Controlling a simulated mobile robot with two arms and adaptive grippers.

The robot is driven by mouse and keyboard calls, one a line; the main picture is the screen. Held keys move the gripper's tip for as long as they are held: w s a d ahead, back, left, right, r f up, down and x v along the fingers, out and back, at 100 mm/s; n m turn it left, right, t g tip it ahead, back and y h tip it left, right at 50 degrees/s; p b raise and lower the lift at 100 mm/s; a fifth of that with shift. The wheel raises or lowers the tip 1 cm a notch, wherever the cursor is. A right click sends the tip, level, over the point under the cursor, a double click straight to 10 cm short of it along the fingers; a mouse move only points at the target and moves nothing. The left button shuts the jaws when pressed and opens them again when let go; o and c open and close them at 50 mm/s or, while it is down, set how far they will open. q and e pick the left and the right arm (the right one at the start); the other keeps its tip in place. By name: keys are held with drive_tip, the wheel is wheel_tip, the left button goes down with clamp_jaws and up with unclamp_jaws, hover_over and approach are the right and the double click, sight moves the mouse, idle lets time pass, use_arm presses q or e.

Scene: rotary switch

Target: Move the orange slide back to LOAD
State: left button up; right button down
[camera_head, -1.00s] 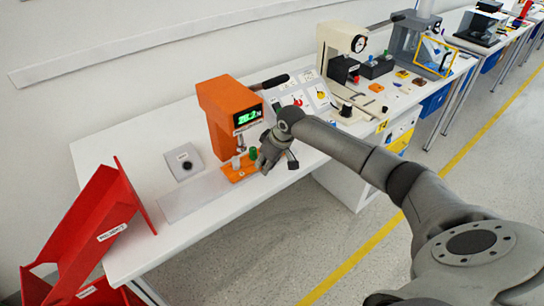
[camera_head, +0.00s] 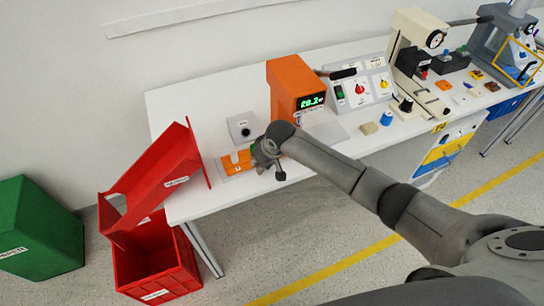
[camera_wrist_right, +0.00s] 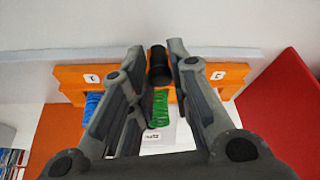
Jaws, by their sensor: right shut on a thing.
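The orange slide (camera_head: 238,162) lies at the left part of the white table, in front of the grey button box and left of the orange press. My right gripper (camera_head: 266,157) is over its right part and hides some of it. In the right wrist view the slide (camera_wrist_right: 72,76) spans the picture behind my fingers, with small white labels. Its black knob (camera_wrist_right: 158,66) is between my right fingertips (camera_wrist_right: 157,58), which are shut on it. A green cylinder (camera_wrist_right: 160,107) and a blue one (camera_wrist_right: 93,103) show near the fingers. My left gripper is out of view.
The orange press (camera_head: 286,82) with a lit display stands right of the slide, with a bare grey plate (camera_head: 327,133) by it. The grey button box (camera_head: 241,127) sits behind the slide. A red chute (camera_head: 160,172) is left, above a red bin (camera_head: 157,268).

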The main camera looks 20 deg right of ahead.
drive_tip(key=shift+a, duration=0.3)
drive_tip(key=c, duration=1.3)
unclamp_jaws()
drive_tip(key=shift+a, duration=0.1)
drive_tip(key=shift+c, duration=0.2)
drive_tip(key=shift+s+d+r, duration=0.15)
drive_tip(key=shift+d+r, duration=0.05)
drive_tip(key=shift+r, duration=0.2)
drive_tip(key=v, duration=1.1)
